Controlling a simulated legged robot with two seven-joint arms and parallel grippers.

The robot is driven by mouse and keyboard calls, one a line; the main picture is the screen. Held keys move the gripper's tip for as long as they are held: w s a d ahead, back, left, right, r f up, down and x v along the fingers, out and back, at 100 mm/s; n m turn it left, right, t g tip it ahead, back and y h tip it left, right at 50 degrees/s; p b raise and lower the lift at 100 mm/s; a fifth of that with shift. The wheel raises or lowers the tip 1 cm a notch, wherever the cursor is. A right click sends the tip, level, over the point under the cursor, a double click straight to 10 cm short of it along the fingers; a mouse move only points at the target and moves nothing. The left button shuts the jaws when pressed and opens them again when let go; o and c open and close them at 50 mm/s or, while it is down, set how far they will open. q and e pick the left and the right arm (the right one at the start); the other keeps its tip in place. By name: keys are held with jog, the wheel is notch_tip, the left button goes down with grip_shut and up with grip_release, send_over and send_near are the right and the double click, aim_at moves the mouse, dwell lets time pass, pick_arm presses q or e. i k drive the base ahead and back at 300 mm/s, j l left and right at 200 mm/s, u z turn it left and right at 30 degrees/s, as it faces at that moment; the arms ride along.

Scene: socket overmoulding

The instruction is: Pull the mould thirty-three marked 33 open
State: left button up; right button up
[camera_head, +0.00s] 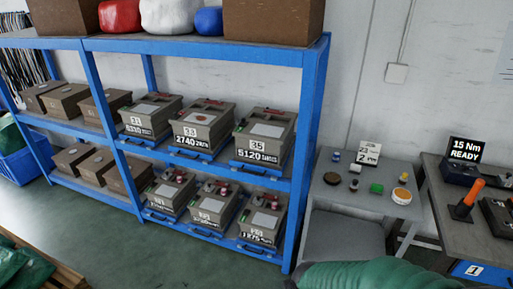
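The mould marked 33 (201,118) is a grey-brown box in the middle of a row of three on the blue rack's middle shelf. Its front shows "33" and "2740", and a reddish part lies along its top rear. A blue tray or slide (194,151) shows under its front. Neither of my grippers is in view.
Several smaller moulds (212,206) stand on the shelf below, and brown boxes (67,101) fill the left bays. The rack's blue right post (308,150) stands beside a grey table (350,195) with small parts. Green floor (110,245) lies clear before the rack.

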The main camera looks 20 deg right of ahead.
aim_at(204, 127)
jog(key=i, duration=0.95)
jog(key=i+j+z, duration=0.1)
jog(key=i, duration=0.85)
